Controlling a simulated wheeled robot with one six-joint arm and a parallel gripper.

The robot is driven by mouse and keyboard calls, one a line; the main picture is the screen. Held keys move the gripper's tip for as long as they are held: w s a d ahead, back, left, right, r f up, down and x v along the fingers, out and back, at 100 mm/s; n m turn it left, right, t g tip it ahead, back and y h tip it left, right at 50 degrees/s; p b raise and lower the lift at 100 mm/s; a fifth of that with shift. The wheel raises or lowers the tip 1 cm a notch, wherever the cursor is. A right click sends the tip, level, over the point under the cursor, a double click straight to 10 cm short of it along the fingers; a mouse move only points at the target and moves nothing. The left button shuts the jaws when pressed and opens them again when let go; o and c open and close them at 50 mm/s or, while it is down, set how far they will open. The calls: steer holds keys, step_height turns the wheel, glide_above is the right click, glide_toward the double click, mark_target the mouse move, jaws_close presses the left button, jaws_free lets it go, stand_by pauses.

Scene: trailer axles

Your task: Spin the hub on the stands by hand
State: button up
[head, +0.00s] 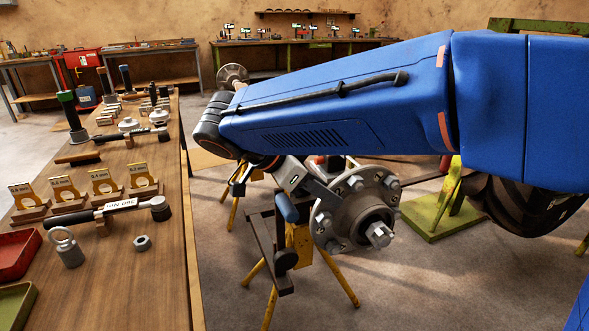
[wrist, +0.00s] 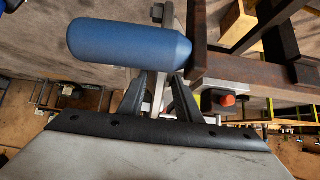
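The hub (head: 352,222) is a grey flanged disc with several studs and a hex nut at its centre. It sits on a yellow stand (head: 300,245) beside the workbench. My gripper (wrist: 160,85) reaches down beside the hub; in the head view its fingers are mostly hidden behind the stand parts and my arm. In the wrist view two black fingers stand apart with a grey bar showing between them. A blue rounded handle (wrist: 130,45) covers part of the fingertips; it also shows in the head view (head: 286,208). I cannot tell whether the fingers grip the bar.
A wooden workbench (head: 130,215) with gauges, a torque wrench (head: 105,211) and trays runs along the left. A green stand (head: 440,208) and a dark tyre (head: 520,205) are at the right. My blue arm crosses above the hub. Concrete floor shows in front of the stand.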

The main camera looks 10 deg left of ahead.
steer(key=v, duration=1.6)
